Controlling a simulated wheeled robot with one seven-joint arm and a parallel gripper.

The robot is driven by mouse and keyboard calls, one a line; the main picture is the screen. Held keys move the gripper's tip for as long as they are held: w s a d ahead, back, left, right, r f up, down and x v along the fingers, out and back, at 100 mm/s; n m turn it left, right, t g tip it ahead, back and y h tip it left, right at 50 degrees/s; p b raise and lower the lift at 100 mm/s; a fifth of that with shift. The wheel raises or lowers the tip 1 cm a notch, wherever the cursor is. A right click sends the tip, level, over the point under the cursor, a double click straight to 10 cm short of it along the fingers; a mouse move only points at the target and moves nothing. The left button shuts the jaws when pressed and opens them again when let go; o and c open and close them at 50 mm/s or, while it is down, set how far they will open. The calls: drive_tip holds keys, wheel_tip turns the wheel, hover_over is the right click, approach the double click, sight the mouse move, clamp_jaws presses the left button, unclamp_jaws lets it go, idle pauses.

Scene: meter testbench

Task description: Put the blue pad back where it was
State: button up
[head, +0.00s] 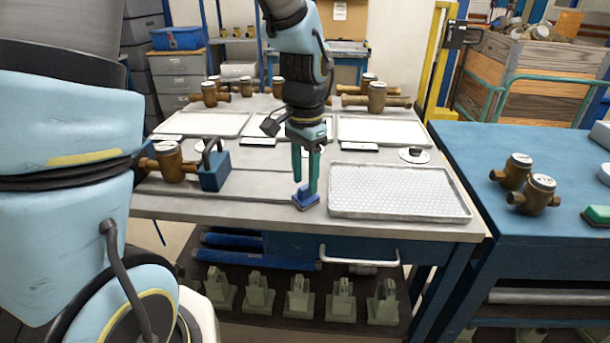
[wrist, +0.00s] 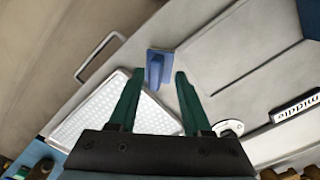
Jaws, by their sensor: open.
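The blue pad (head: 306,200) lies on the bench top near its front edge, left of the white perforated tray. It has a flat base and a raised blue grip. My gripper (head: 305,186) is directly above it, pointing down, with its green fingers apart. In the wrist view the blue pad (wrist: 157,66) shows just beyond and between the fingertips of my gripper (wrist: 152,74), with its grip lined up between them. In the head view one finger partly overlaps the pad, so I cannot tell whether they touch.
The perforated tray (head: 400,192) stands close on the right. A blue clamp block (head: 214,171) with a brass meter (head: 170,162) is on the left. White trays (head: 384,131) and black labels (head: 359,147) lie behind. A round white disc (head: 414,155) sits at the right.

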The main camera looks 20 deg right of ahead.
wheel_tip(320, 180, up, 13)
drive_tip(key=a+f+n, duration=0.4)
drive_tip(key=a, duration=0.4)
drive_tip(key=a+f+n+t, duration=0.1)
drive_tip(key=a+f+n, duration=0.3)
drive_tip(key=a, duration=0.4)
drive_tip(key=w+a+f+n, duration=0.1)
drive_tip(key=a+f+n, duration=0.2)
drive_tip(key=a, duration=0.6)
drive_tip(key=shift+f+n+t+b, duration=0.3)
drive_tip(key=shift+f+n+b, duration=0.1)
drive_tip(key=shift+n, duration=0.6)
drive_tip(key=shift+w+a, duration=0.15)
drive_tip(key=shift+w, duration=0.05)
